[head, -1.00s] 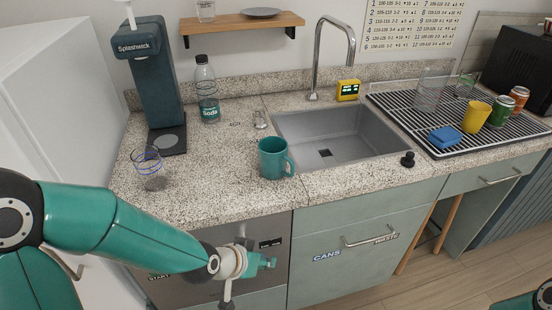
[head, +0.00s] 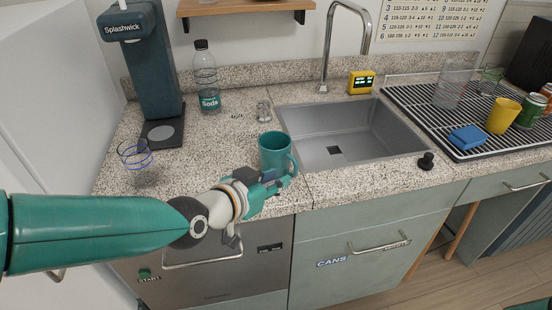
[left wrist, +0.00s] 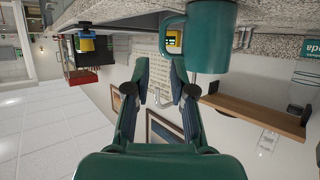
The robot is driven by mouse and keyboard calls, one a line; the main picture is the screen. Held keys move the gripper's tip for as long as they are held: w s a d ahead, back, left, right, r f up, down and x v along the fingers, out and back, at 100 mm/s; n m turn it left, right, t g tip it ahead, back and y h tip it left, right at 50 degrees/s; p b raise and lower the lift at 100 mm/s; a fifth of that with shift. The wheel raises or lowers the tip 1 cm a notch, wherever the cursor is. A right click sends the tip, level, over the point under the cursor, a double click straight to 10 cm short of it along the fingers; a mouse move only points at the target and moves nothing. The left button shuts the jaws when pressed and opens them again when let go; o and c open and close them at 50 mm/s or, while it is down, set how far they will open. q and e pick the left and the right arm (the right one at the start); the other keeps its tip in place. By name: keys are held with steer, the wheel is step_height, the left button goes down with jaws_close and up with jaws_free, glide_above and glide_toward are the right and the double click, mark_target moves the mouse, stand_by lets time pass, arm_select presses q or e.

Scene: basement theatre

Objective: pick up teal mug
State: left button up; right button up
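The teal mug (head: 274,150) stands upright on the speckled counter near its front edge, just left of the sink. Its handle is on the right side. My left gripper (head: 268,182) is at the near side of the mug and overlaps its lower part in the head view. In the left wrist view, which is upside down, the two fingers (left wrist: 161,72) are apart with nothing between them, and the mug (left wrist: 208,38) is beyond and to the right of them. I cannot tell whether a finger touches the mug. My right gripper is not in view.
The sink (head: 350,130) lies right of the mug. A clear glass (head: 134,157) stands at the left, below the drink dispenser (head: 150,75). A soda bottle (head: 207,80) stands behind. A drying rack at right holds a blue sponge (head: 466,137) and yellow cup (head: 502,116).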

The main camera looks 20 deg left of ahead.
mark_target(296, 176)
arm_select(q)
steer(key=x, duration=0.4)
steer(key=shift+w+d+f, duration=0.1)
steer(key=shift+w+f, duration=0.05)
steer(key=shift+w, duration=0.2)
steer(key=shift+a+p+x, duration=0.2)
steer(key=shift+p+x, duration=0.3)
steer(key=shift+x, duration=2.05)
steer(key=shift+f, duration=0.15)
steer(key=shift+c, duration=0.4)
jaws_close()
